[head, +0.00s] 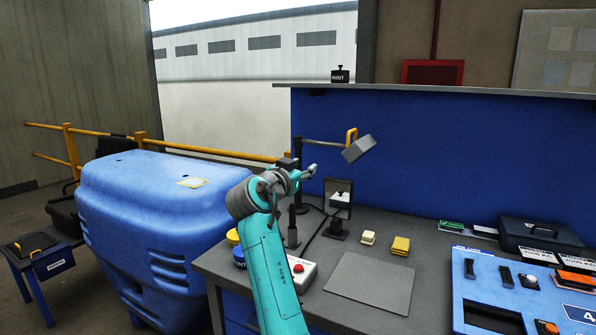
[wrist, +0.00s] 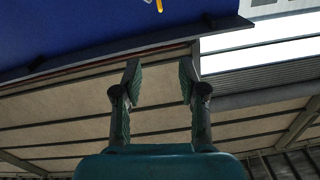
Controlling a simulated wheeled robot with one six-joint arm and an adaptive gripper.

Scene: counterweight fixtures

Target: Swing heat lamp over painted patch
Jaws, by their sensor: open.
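The heat lamp is a grey box-shaped head (head: 360,149) with a yellow handle (head: 351,137), on a thin horizontal arm from a dark post. It hangs over the bench, in front of the blue back panel. The painted patch (head: 193,183) is a small yellow-edged square on top of the big blue moulded body at left. My gripper (head: 312,171) is open and empty, left of and below the lamp head and apart from it. In the wrist view, my gripper (wrist: 160,80) has its two fingers spread. A yellow bit of the handle (wrist: 159,5) shows at the top edge.
The grey bench (head: 430,240) carries a small mirror (head: 338,194), a red-button box (head: 299,270), yellow blocks (head: 400,245), a grey mat (head: 369,283) and a blue panel (head: 480,285) at right. A yellow rail (head: 220,151) runs behind the blue body. Air above the blue body is clear.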

